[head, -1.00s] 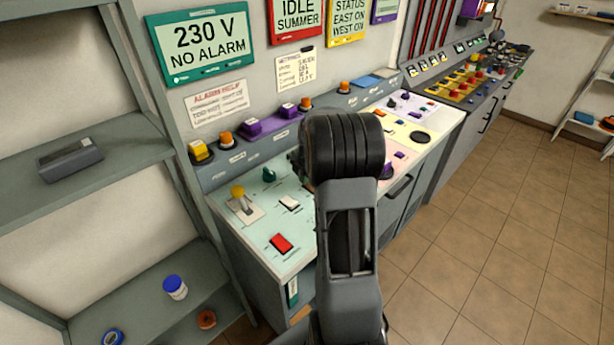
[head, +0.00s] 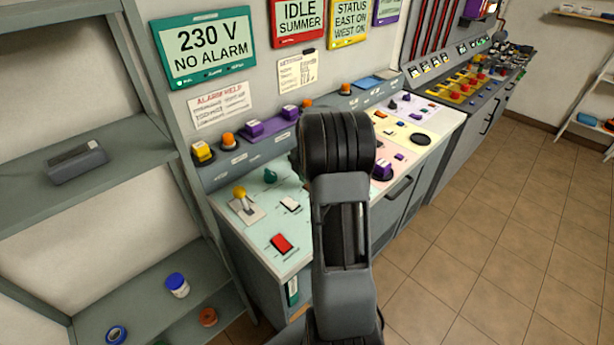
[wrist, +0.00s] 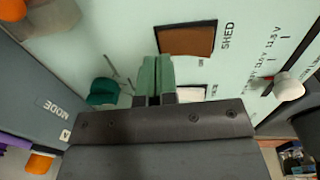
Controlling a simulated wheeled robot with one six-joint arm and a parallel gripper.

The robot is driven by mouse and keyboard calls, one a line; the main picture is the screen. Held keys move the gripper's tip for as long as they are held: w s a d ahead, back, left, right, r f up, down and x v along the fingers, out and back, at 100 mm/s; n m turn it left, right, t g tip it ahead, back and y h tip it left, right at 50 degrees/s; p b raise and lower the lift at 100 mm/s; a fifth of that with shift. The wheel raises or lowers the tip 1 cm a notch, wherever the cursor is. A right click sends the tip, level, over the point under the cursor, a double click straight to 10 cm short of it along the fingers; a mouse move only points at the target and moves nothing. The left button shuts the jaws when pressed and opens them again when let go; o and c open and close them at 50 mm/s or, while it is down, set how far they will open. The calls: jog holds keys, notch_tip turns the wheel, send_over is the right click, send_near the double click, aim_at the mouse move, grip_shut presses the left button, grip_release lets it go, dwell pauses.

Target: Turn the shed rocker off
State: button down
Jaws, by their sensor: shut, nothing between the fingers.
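The shed rocker (wrist: 187,40) is a brown rectangular switch in a dark frame on the mint panel, with the word SHED beside it, in the wrist view. Which way it is tipped I cannot tell. In the head view I do not see it; my arm covers that part of the panel. My gripper (wrist: 157,65) is shut and empty, its green fingers together. In the wrist picture its tips lie just below and left of the rocker. Whether they touch the panel I cannot tell. In the head view the fingers are hidden behind my wrist.
A white rocker (wrist: 190,93) and a green knob (wrist: 103,92) flank the fingers. A white-tipped control (wrist: 290,87) stands by a voltage scale. The head view shows a red rocker (head: 282,243) and yellow-topped lever (head: 240,193). Shelves stand left; tiled floor is free right.

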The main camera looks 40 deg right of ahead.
jog(key=shift+r, duration=0.25)
notch_tip(320, 180, up, 14)
jog(key=w+p, duration=0.1)
jog(key=w, duration=0.1)
jog(key=shift+a+f+p, duration=0.15)
jog(key=shift+p, duration=0.2)
jog(key=shift+w, duration=0.1)
dwell(0.7)
jog(key=s+a+m+t, duration=0.3)
jog(key=s+a+m, duration=1.6)
jog(key=a, duration=0.5)
jog(key=shift+s+f, duration=0.2)
jog(key=shift+s, duration=0.1)
